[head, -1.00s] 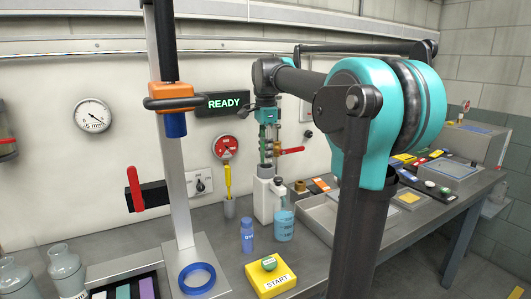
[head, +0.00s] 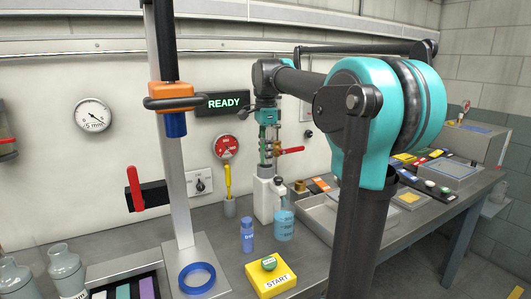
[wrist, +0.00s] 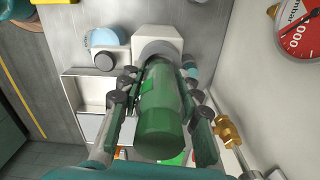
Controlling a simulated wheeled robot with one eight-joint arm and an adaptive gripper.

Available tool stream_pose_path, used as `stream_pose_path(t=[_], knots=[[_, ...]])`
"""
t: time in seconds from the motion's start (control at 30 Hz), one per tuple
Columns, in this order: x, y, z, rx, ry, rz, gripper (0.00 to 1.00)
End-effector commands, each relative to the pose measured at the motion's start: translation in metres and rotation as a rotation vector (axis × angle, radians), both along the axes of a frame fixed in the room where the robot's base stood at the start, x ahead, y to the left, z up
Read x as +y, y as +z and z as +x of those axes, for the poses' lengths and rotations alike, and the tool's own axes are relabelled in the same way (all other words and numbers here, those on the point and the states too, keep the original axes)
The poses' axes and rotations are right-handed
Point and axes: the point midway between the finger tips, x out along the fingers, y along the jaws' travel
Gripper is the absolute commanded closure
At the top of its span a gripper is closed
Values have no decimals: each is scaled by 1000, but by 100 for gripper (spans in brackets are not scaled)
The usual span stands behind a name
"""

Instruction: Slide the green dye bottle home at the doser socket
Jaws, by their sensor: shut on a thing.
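The green dye bottle (wrist: 163,112) is between my gripper's fingers (wrist: 160,95), which are shut on it. Its far end points at the round grey mouth of the white doser socket (wrist: 158,42). I cannot tell how far the bottle is inside, because the bottle itself and the fingers cover the mouth. In the head view, my gripper (head: 268,145) hangs upright over the white doser block (head: 263,200), and only a green sliver of the bottle (head: 263,152) shows.
A blue-liquid bottle (head: 284,222) stands close by the doser, with a small blue bottle (head: 247,236) to its left. A yellow START box (head: 268,280) is in front. A red-handled valve (head: 291,150) and a wall gauge (head: 226,146) are near my gripper.

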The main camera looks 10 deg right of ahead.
Motion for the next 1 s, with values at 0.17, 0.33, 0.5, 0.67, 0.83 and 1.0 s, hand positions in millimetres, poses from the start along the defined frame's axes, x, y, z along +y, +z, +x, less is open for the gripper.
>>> stream_pose_path(t=[0.17,0.33,0.5,0.67,0.83,1.0], knots=[[0,-4,0,0,0,0,99],[0,-8,0,0,0,0,99],[0,-12,0,0,0,0,99],[0,-16,0,0,0,0,99],[0,-18,0,0,0,0,58],[0,-17,0,0,0,0,43]])
